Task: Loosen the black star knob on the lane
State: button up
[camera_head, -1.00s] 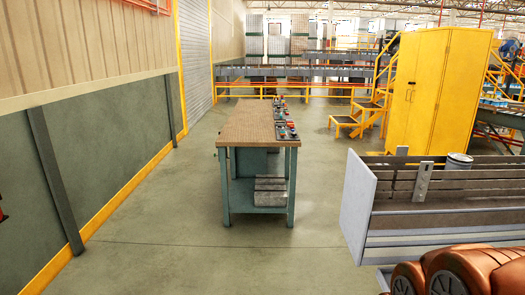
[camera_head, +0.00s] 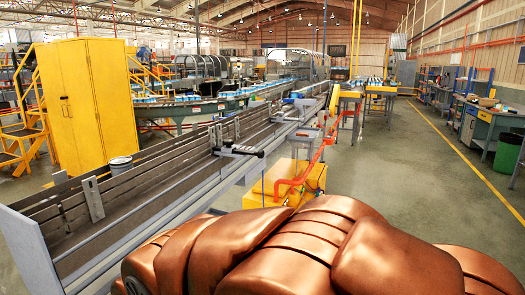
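The lane (camera_head: 75,262) is a long grey conveyor trough with raised side rails, running from the lower left away to the upper middle. A small black fitting (camera_head: 240,150) sits on its near rail. It is too small to tell whether it is the star knob or which way it is set. A grey upright bracket (camera_head: 93,200) stands on the lane at the left. My gripper is not in view. Copper-coloured rounded parts, which look like my own arm, fill the bottom middle and right and hide part of the lane's near side.
Open floor (camera_head: 400,180) lies to the right, with a workbench (camera_head: 485,125) beyond.

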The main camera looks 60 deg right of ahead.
aim_at(228, 143)
jog(key=z, duration=1.5)
